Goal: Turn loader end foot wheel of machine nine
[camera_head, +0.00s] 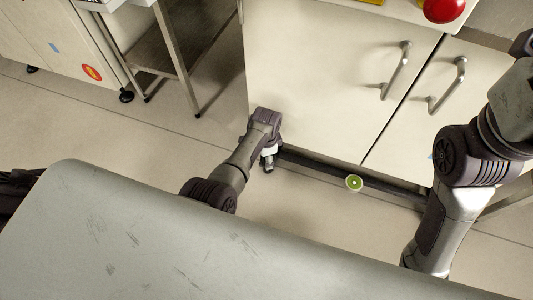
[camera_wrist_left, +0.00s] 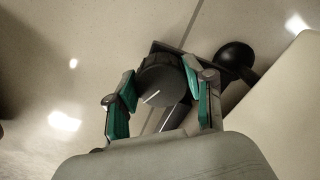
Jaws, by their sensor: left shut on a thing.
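The foot wheel (camera_wrist_left: 160,92) is a dark round knob with a white line on its face, seen in the left wrist view. My left gripper (camera_wrist_left: 163,76) is shut on it, with one teal-padded finger on each side. In the head view my left gripper (camera_head: 268,161) is low at the left bottom corner of the cream machine cabinet (camera_head: 310,70). The wheel cannot be made out there. My right arm (camera_head: 455,190) comes in at the right, and its gripper is outside the picture.
A black caster (camera_wrist_left: 236,56) is beside the wheel. A green-and-white disc (camera_head: 354,183) shows near the dark bar under the cabinet. The cabinet has two metal handles (camera_head: 397,70) and a red dome button (camera_head: 444,9) above. A metal-legged stand (camera_head: 180,60) is at the left; bare floor lies below it.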

